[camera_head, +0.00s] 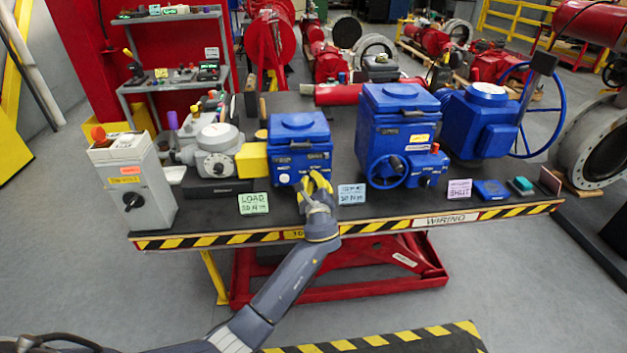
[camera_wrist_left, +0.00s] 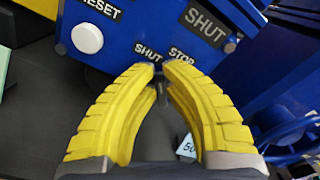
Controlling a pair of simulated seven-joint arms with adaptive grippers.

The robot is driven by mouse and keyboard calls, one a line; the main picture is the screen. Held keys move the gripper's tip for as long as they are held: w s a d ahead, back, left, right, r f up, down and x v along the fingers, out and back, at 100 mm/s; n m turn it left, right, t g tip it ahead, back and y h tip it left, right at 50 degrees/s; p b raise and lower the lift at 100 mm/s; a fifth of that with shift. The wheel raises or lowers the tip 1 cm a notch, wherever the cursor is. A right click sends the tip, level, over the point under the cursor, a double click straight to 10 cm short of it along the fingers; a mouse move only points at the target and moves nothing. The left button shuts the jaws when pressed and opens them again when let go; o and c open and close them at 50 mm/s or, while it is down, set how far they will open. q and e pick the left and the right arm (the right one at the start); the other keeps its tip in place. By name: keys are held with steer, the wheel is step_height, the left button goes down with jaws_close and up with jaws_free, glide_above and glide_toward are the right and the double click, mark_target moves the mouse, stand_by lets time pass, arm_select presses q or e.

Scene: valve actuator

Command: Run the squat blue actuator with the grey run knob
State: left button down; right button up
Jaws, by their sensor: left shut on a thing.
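The squat blue actuator (camera_head: 300,140) stands upright on the dark bench, left of the taller blue one. The wrist view shows its lower front panel (camera_wrist_left: 130,40) with a round white button (camera_wrist_left: 87,38) by the label RESET, and SHUT and STOP labels. My left gripper (camera_head: 319,182) reaches up to the lower right of that panel. Its yellow fingertips (camera_wrist_left: 160,70) are shut at the SHUT and STOP labels, on what I take to be the grey run knob; the fingertips almost wholly hide it. My right gripper is not in view.
A taller blue actuator (camera_head: 398,125) with a handwheel (camera_head: 388,171) stands close to the right. A yellow block (camera_head: 251,160) and a grey actuator (camera_head: 216,150) stand to the left, then a grey control box (camera_head: 131,185). Small cards (camera_head: 253,204) lie along the bench front.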

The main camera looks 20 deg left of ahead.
arm_select(q)
steer(key=shift+a+f+n, duration=0.1)
steer(key=shift+n, duration=0.8)
steer(key=c, duration=1.5)
jaws_free()
steer(key=shift+o, duration=0.2)
steer(key=v, duration=1.2)
steer(key=shift+s, duration=0.1)
